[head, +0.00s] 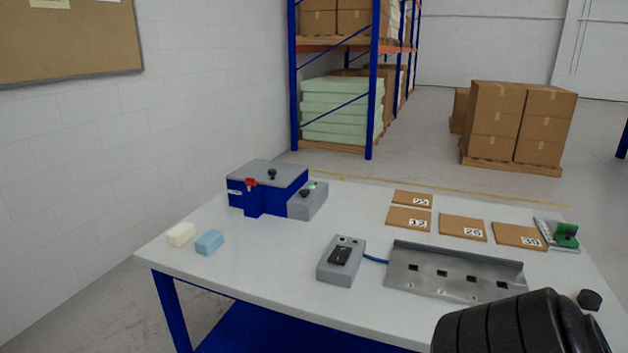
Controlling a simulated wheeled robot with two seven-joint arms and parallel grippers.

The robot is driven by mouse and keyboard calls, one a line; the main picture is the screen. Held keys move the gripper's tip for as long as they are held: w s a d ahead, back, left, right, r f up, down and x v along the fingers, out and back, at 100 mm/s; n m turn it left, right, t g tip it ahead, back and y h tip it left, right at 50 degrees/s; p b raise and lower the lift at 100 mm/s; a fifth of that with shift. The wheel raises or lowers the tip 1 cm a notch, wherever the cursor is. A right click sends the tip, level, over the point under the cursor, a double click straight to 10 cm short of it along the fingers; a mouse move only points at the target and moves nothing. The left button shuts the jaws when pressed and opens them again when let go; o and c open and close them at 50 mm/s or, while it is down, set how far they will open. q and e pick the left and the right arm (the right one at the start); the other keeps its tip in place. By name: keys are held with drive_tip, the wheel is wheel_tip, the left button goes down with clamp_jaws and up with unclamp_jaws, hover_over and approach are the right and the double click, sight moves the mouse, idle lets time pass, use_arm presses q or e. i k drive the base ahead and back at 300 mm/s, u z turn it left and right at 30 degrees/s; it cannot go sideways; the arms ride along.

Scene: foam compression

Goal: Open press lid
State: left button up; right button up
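The press (262,201) stands at the back left of the table. It has a blue body, and its grey lid (268,172) lies flat on top, shut. A black knob sits on the lid and a red latch (250,182) is on the front edge. A grey control box (308,200) with a black knob and a green light adjoins its right side. A black ribbed part of my own arm shows at the bottom right, far from the press. Neither gripper's fingers are in view.
Cream (181,234) and light blue foam blocks (209,242) lie at the table's left. A grey switch box (341,260) and a metal tray (455,273) are in front. Several numbered brown cards (462,228) and a green device (566,236) are at right. The table (240,277) is clear left of the switch box.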

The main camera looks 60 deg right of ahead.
sight(281, 175)
drive_tip(key=k, duration=0.3)
drive_tip(key=z, duration=1)
